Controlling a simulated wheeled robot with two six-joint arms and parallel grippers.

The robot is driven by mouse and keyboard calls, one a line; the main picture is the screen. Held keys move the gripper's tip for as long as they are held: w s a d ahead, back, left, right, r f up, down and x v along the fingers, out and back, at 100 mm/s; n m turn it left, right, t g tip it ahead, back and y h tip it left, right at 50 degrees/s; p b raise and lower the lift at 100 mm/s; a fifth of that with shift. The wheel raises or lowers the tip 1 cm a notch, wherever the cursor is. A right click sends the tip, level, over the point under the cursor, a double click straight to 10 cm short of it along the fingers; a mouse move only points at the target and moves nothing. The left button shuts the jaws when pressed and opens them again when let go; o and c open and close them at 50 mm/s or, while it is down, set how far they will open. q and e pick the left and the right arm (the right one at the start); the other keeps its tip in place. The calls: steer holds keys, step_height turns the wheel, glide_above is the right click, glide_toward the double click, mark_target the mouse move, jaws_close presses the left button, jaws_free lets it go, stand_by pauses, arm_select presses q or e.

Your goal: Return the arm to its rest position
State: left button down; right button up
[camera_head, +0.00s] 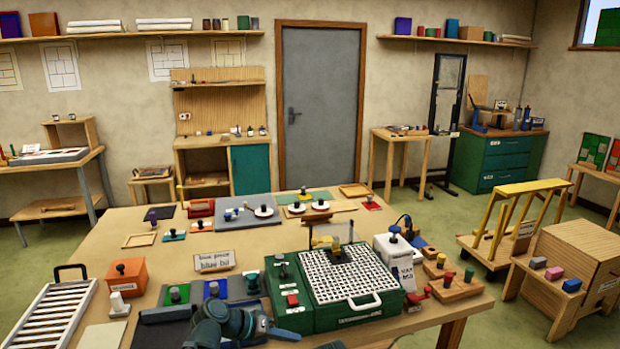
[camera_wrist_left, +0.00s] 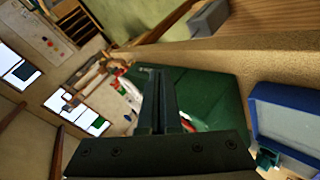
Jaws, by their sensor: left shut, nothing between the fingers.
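My left arm (camera_head: 222,318) reaches in at the bottom of the head view, low over the front edge of the workbench (camera_head: 130,250). Its gripper (camera_head: 285,332) points right, in front of the green grinder box (camera_head: 315,318). In the left wrist view the two dark fingers (camera_wrist_left: 167,100) are together with nothing between them. Behind them a green surface (camera_wrist_left: 205,95) fills the middle of that view. My right gripper does not show in either view.
A white rack (camera_head: 52,318) and an orange box (camera_head: 124,276) stand at the left. A white bottle box (camera_head: 396,258) and a wooden peg block (camera_head: 455,285) stand right of the grinder box. Blue and green glass sheets lie close behind my left arm. A blue tray (camera_wrist_left: 285,120) shows in the wrist view.

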arm_select(q)
steer(key=s+a+f+n+g+y, duration=0.2)
steer(key=s+a+f+g+y, duration=0.1)
steer(key=s+a+f+y, duration=0.8)
steer(key=s+d+f+m+g+b, duration=0.1)
steer(key=s+d+m+b, duration=0.3)
steer(key=d, duration=0.6)
steer(key=s+f, duration=0.1)
steer(key=s, duration=0.1)
steer(key=shift+s, duration=0.3)
